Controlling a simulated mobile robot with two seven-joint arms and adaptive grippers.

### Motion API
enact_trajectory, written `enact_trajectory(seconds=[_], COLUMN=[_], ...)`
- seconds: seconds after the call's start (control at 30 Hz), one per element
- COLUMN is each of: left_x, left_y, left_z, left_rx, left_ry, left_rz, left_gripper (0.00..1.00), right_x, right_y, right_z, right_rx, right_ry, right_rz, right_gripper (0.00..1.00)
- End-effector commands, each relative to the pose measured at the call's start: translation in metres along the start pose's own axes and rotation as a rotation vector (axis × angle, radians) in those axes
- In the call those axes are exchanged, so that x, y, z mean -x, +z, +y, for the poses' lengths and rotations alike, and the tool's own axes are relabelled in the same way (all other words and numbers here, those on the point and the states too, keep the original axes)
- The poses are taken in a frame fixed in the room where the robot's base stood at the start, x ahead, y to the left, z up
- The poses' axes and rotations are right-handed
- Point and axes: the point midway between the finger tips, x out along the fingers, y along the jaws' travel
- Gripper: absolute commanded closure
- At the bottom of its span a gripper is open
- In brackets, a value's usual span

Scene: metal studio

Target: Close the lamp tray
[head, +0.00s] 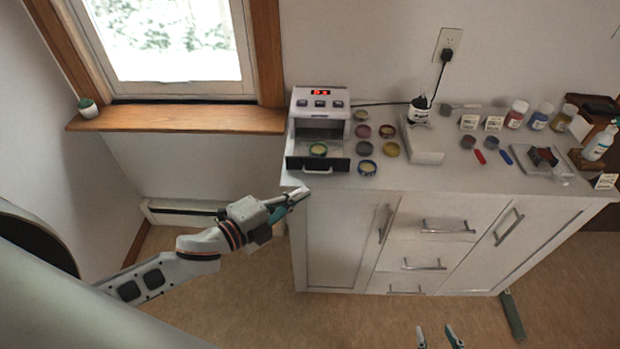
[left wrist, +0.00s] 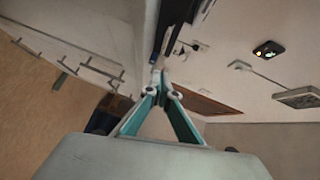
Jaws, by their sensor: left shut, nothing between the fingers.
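The lamp (head: 320,104) is a white box with a red lit display and buttons, at the left end of the cabinet top. Its tray (head: 340,164) is out at the front, with a dark front panel and a pale handle (head: 317,171). A small round tin with a yellowish-green top (head: 318,149) sits in the tray. My left gripper (head: 304,192) is shut and empty, just below and in front of the tray handle, near the cabinet's front edge. Its closed fingertips also show in the left wrist view (left wrist: 159,70). My right gripper (head: 436,329) is open at the bottom edge, only its fingertips showing.
Several colored tins (head: 363,131) stand right of the lamp. A white device (head: 419,111) with a cord, jars (head: 517,113) and a tray of dark pieces (head: 542,158) are farther right. The white cabinet (head: 335,235) has protruding handles. A window sill (head: 180,119) is at left.

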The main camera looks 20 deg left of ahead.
Motion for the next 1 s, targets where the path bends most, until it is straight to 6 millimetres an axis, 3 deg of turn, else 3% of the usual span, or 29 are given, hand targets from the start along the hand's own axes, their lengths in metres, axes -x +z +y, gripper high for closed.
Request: enact_trajectory(seconds=[0.2,0.4,1.0], left_x=[-0.037,-0.054,-0.061], left_y=[0.001,0.021,0.030], left_z=[-0.002,0.000,0.000], left_rx=[-0.001,0.000,0.001], left_ry=[-0.003,0.001,0.001], left_rz=[0.000,0.000,0.000], left_gripper=[1.00,1.00,1.00], right_x=[0.003,0.003,0.003], right_y=[-0.007,-0.010,-0.006], right_z=[0.001,0.002,0.001], right_rx=[0.000,0.000,0.000], right_ry=[0.001,0.002,0.001], right_rz=[0.006,0.011,0.004], right_gripper=[0.60,0.60,0.60])
